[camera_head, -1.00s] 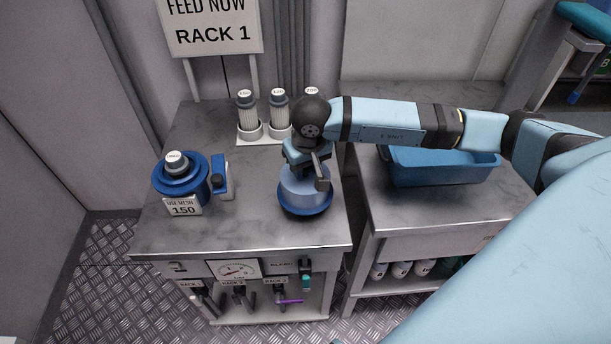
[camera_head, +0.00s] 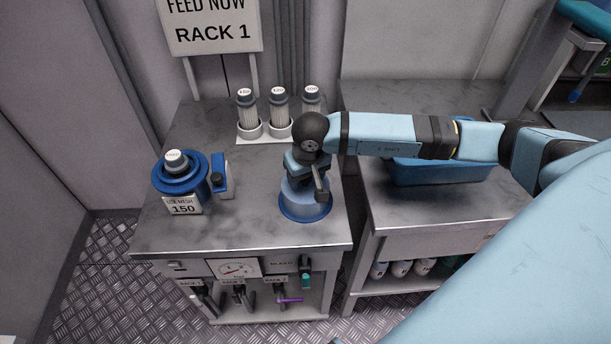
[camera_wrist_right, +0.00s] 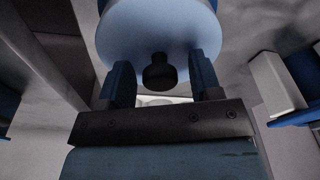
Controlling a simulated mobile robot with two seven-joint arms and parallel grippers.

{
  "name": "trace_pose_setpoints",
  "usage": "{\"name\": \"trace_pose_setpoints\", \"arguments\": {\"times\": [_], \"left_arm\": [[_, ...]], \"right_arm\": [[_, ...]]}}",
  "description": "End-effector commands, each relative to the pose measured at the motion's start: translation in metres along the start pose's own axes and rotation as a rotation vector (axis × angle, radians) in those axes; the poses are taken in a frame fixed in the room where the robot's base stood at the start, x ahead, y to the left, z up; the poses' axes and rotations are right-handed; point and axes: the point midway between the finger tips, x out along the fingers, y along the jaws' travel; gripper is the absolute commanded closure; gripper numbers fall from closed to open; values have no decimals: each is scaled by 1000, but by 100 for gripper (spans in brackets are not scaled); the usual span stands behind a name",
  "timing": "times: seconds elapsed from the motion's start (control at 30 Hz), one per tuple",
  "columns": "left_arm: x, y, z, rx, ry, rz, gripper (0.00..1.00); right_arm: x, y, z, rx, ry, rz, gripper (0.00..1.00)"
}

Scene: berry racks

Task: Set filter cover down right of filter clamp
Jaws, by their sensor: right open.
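The filter cover (camera_head: 298,208) is a translucent pale-blue dome with a darker blue rim. It stands upright on the metal bench top, toward the right edge. The filter clamp (camera_head: 222,179) is a small blue and white piece left of the cover, beside the blue filter base. My right gripper (camera_head: 309,183) is at the top of the cover. In the right wrist view, its blue fingers (camera_wrist_right: 160,84) are spread apart on either side of the cover's dark knob (camera_wrist_right: 158,72), with gaps to it. My left gripper is not in view.
The blue filter base (camera_head: 188,184) with a "USE MESH 150" sign stands at the left. Several filter cartridges (camera_head: 279,108) stand in a white holder behind. A blue bin (camera_head: 440,172) is on the right table. Bench space between clamp and cover is clear.

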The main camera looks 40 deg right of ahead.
Motion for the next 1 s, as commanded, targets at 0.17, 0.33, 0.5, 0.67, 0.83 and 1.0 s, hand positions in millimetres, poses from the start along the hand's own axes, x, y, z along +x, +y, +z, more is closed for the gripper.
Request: {"name": "trace_pose_setpoints", "arguments": {"times": [0.17, 0.33, 0.5, 0.67, 0.83, 1.0], "left_arm": [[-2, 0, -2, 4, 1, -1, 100], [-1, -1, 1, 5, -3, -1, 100], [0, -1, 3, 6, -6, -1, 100], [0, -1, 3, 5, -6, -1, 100], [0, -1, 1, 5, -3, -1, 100], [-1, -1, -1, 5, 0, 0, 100]], "right_arm": [[-10, 0, -1, 0, 2, 0, 42], [-42, 0, -2, -2, 5, -1, 42], [-80, 0, -2, -2, 5, -1, 42], [-107, 0, -1, 0, 3, -1, 42], [-121, 0, 0, -1, 1, 0, 42], [-124, 0, 0, -1, -1, 0, 42]]}}
